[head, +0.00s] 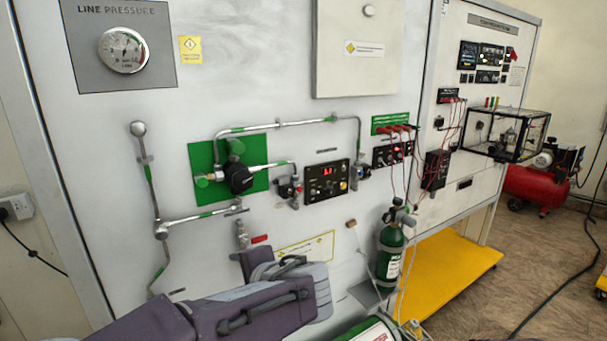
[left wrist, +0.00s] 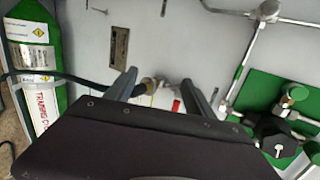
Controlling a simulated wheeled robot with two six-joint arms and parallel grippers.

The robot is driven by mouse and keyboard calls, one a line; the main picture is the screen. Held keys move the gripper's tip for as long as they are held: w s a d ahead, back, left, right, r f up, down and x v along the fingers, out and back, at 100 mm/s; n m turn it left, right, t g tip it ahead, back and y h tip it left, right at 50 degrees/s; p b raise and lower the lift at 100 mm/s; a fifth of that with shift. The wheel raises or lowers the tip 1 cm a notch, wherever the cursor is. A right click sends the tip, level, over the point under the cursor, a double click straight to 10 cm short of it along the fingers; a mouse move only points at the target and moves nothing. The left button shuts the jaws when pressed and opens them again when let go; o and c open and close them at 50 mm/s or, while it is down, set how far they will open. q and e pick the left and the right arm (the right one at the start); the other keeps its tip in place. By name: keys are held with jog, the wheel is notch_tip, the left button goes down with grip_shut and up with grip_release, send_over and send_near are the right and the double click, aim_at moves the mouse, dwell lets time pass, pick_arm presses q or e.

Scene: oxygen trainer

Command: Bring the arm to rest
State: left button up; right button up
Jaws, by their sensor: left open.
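My left arm (head: 235,312), purple and grey, reaches in from the bottom left in front of the panel. My left gripper (head: 252,260) is at its far end, low before the panel, below the red-handled valve (head: 258,239); the arm partly hides it. In the left wrist view the two dark fingers of the gripper (left wrist: 158,88) stand apart. A brass fitting (left wrist: 149,85) and a bit of red (left wrist: 176,106) show beyond the gap between them. I see nothing held. Whether the fingers touch anything is unclear. My right gripper is not in view.
The black regulator (head: 237,179) on its green plate, with metal piping, is above the gripper. A green cylinder (head: 391,250) stands to the right; another (head: 372,330) is at the bottom edge. A yellow platform (head: 450,265) and red compressor (head: 537,188) are farther right.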

pick_arm(q)
jog(key=s+a+f+n+g+h+p, duration=0.1)
jog(key=s+f+n+g+h+p, duration=0.1)
jog(key=s+f+n, duration=0.3)
jog(key=s+a+f+n+g+h+p, duration=0.2)
jog(key=s+f+n+g+h, duration=0.3)
jog(key=s+f, duration=0.6)
notch_tip(320, 180, down, 4)
jog(key=shift+r+n+g+h, duration=0.2)
jog(key=shift+n+g+h, duration=0.1)
jog(key=shift+n, duration=0.4)
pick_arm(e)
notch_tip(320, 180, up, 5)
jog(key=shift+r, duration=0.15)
